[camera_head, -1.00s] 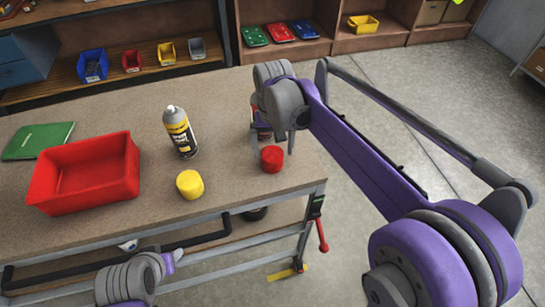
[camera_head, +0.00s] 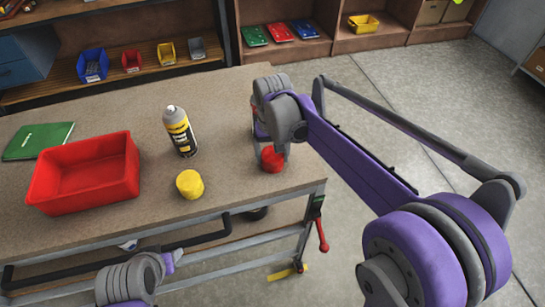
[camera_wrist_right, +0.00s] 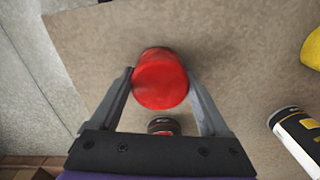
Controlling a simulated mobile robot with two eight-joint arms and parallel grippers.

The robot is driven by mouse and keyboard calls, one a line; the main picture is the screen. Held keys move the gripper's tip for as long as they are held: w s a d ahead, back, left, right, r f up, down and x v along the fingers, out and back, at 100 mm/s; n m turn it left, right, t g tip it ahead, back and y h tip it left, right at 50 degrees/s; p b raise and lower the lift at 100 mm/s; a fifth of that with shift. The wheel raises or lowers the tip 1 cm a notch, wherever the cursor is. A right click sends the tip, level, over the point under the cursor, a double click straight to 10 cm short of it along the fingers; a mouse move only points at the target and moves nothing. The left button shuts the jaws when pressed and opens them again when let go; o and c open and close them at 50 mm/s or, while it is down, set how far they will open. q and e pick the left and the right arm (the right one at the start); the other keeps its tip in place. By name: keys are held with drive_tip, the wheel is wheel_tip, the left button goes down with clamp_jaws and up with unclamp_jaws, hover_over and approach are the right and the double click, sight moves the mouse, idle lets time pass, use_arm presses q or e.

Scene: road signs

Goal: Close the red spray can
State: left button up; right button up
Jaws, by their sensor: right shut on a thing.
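The red cap (camera_head: 272,160) is at the right end of the workbench, and my right gripper (camera_head: 273,150) is shut on it. In the right wrist view the red cap (camera_wrist_right: 160,80) sits between the two fingers of my right gripper (camera_wrist_right: 160,76). The top of the red spray can (camera_wrist_right: 163,125) shows just behind the cap in that view, apart from it and uncapped. In the head view the can is mostly hidden behind my right arm. Part of my left arm shows at the bottom left, with no fingers visible.
A yellow and black spray can (camera_head: 181,131) and a yellow cap (camera_head: 190,184) stand left of the red cap. A red bin (camera_head: 84,172) and a green book (camera_head: 38,141) are further left. The bench's front edge is near the caps.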

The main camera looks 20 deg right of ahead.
sight(273, 154)
drive_tip(key=shift+r, duration=0.1)
wheel_tip(273, 154, up, 10)
drive_tip(key=shift+f, duration=0.1)
idle(0.4)
idle(0.4)
